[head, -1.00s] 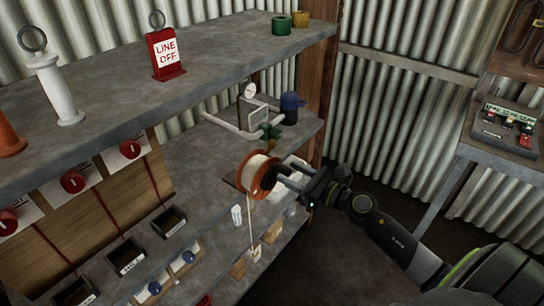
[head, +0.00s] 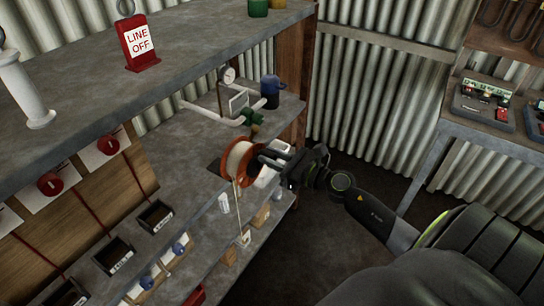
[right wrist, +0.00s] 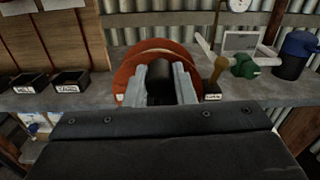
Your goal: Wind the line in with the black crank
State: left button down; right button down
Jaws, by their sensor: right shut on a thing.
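An orange-red spool (head: 228,171) wound with pale line (head: 240,160) is mounted at the front edge of the middle shelf. A strand of line hangs down from it. My right gripper (head: 266,158) is at the right side of the spool. In the right wrist view the gripper's (right wrist: 166,78) two grey fingers are closed around the black crank (right wrist: 160,88), in front of the orange spool (right wrist: 128,76). My left gripper is not in view.
A red LINE OFF sign (head: 138,42) stands on the top shelf. Behind the spool are white piping with a green valve (head: 252,117), a gauge (head: 227,75) and a dark blue container (head: 270,92). Small black bins (head: 154,215) line the shelf to the left.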

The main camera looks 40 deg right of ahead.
jog(key=shift+w+d, duration=0.1)
jog(key=m, duration=0.1)
jog(key=d+m, duration=0.1)
jog(key=shift+w+d+f+m, duration=0.15)
jog(key=shift+w+m, duration=0.1)
jog(key=shift+m, duration=0.15)
notch_tip(320, 180, down, 11)
jog(key=m+p, duration=0.5)
jog(key=m, duration=2.1)
jog(key=shift+w+d, duration=0.15)
jog(key=shift+d, duration=0.2)
jog(key=shift+f, duration=0.1)
